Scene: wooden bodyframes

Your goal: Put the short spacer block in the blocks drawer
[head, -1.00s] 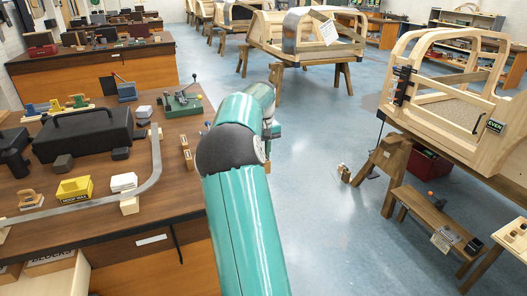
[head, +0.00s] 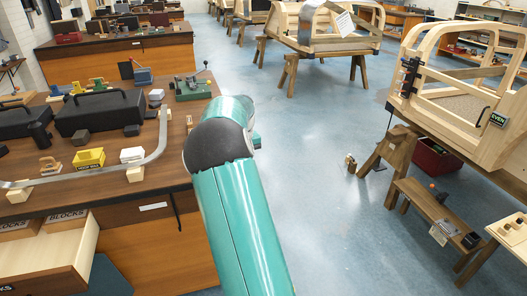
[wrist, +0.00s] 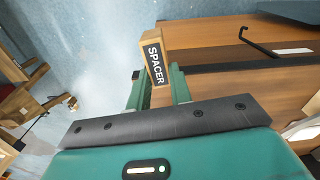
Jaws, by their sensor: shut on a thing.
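The short spacer block (wrist: 155,60) is pale wood with a black "SPACER" label. In the wrist view it sits tilted between the green fingers of my gripper (wrist: 160,82), which is shut on it. The block is in the air, with the floor and the bench's wooden front behind it. In the head view my arm hides the gripper and the block. The blocks drawer (head: 82,255) is a pale wooden box pulled out below the near bench at lower left. Its front is partly cut off by the picture edge. "BLOCKS" labels (head: 67,215) show near its back.
A low wooden bench (head: 432,212) and a wooden bodyframe (head: 470,90) stand at right.

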